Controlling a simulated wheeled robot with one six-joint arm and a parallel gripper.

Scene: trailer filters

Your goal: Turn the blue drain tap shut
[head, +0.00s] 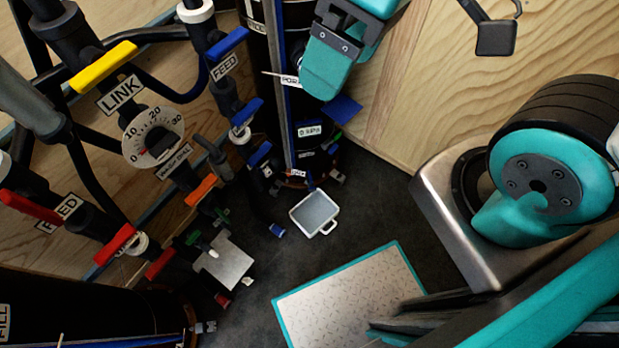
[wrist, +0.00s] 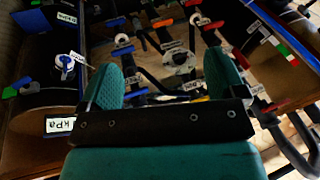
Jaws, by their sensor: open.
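Several blue tap handles show, and I cannot tell for sure which is the drain tap. In the head view, a small blue handle (head: 309,186) sits low at the foot of the dark tank (head: 265,50), beside a small label. A blue handle (head: 342,107) lies just below my gripper (head: 325,82). In the wrist view my gripper (wrist: 162,82) has its two teal fingers wide apart with nothing between them. A blue-topped fitting (wrist: 65,62) with a tag shows left of the fingers. My gripper touches no tap that I can make out.
A pale tray (head: 314,213) stands on the dark floor below the tank. Pipes with a yellow handle (head: 104,66), red handles (head: 115,243) and a gauge (head: 153,137) fill the left. A teal-edged metal plate (head: 350,295) lies on the floor. A wooden panel (head: 430,100) stands right.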

